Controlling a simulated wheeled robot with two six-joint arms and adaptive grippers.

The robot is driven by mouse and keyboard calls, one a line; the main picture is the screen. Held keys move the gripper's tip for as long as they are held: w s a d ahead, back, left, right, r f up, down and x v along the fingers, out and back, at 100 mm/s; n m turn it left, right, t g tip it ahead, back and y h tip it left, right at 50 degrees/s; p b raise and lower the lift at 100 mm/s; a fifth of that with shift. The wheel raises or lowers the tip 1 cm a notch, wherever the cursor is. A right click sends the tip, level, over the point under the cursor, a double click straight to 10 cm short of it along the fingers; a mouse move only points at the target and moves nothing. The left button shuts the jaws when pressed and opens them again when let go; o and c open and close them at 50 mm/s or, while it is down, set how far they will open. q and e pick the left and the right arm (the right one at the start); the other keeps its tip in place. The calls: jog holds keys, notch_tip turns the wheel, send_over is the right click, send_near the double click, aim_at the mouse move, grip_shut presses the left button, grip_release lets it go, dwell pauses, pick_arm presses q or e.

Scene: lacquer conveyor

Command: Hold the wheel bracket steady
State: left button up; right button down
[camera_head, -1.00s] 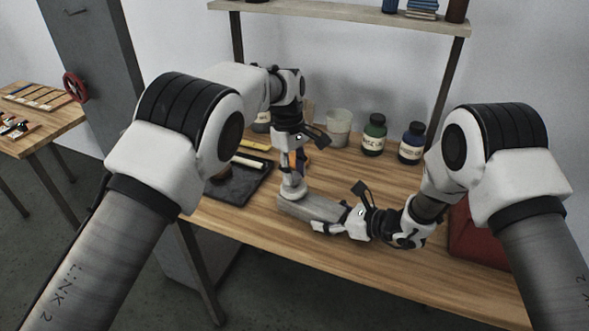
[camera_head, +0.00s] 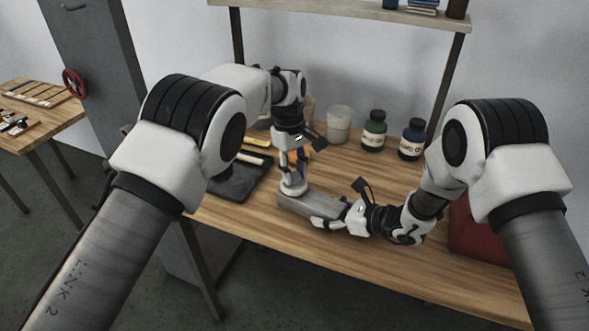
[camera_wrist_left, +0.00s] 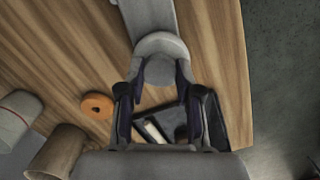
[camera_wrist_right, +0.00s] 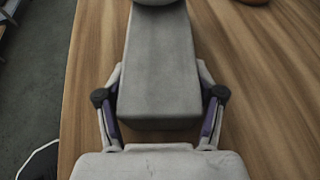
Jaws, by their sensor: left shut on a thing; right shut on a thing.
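What I take for the wheel bracket is a long grey block (camera_head: 306,204) lying on the wooden bench, with a pale round piece (camera_head: 294,189) at its far end. My left gripper (camera_head: 293,180) points down and is shut on the top of the round piece. In the left wrist view, its fingers (camera_wrist_left: 160,75) lie on either side of that piece (camera_wrist_left: 160,42). My right gripper (camera_head: 326,217) lies low and is shut on the near end of the block. In the right wrist view, its fingers (camera_wrist_right: 160,85) flank the block (camera_wrist_right: 160,60). The gripped faces are partly hidden.
A dark tray (camera_head: 238,180) with tools lies left of the bracket. A pale cup (camera_head: 339,125), a green bottle (camera_head: 374,132) and a blue bottle (camera_head: 412,140) stand behind it. A red box (camera_head: 478,235) is at the right. An orange ring (camera_wrist_left: 97,106) lies on the bench.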

pick_arm(q)
jog(key=m, duration=0.5)
jog(key=shift+d+y, duration=0.1)
jog(key=shift+y, duration=0.2)
jog(key=m, duration=0.3)
jog(key=shift+d+m, duration=0.1)
jog(key=shift+m, duration=0.3)
jog(key=m+y, duration=0.1)
jog(key=m, duration=1.1)
jog(key=shift+s+d+m+y, duration=0.1)
jog(key=shift+d+m+y, duration=0.05)
jog(key=shift+m+y, duration=0.15)
jog(key=m+t, duration=0.1)
jog(key=m, duration=0.5)
jog(key=shift+f, duration=0.1)
jog(key=o, duration=0.9)
jog(key=shift+s, duration=0.1)
jog(key=shift+o, duration=0.2)
